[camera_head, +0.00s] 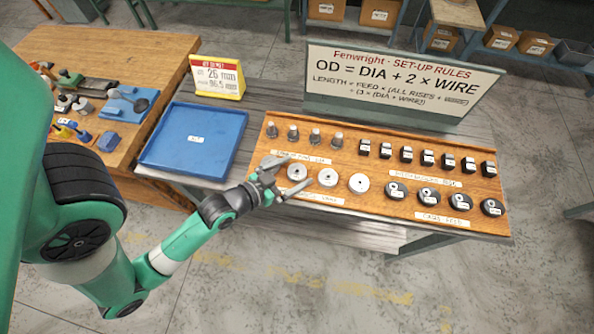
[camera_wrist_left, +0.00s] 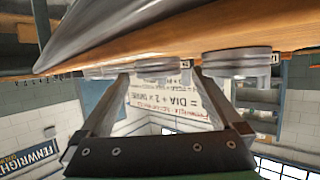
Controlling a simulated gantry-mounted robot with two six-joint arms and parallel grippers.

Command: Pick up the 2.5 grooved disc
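Three silver grooved discs lie in a row on the wooden rack: a left disc (camera_head: 297,172), a middle disc (camera_head: 328,177) and a right disc (camera_head: 359,183). Their size marks are too small to read, so I cannot tell which is the 2.5 one. My left gripper (camera_head: 291,175) is open, low at the rack's front left edge, its fingertips around or just short of the left disc. In the left wrist view, the open fingers (camera_wrist_left: 158,78) show a silver disc (camera_wrist_left: 153,67) between their tips; contact is unclear. Another disc (camera_wrist_left: 237,60) is beyond the right finger. My right gripper is not in view.
Metal pegs (camera_head: 315,136) stand behind the discs. Black blocks (camera_head: 406,155) and black rings (camera_head: 428,195) fill the rack's right side. An empty blue tray (camera_head: 213,164) lies left of the rack. A rules sign (camera_head: 395,80) stands behind it. A cluttered wooden bench (camera_head: 115,55) is farther left.

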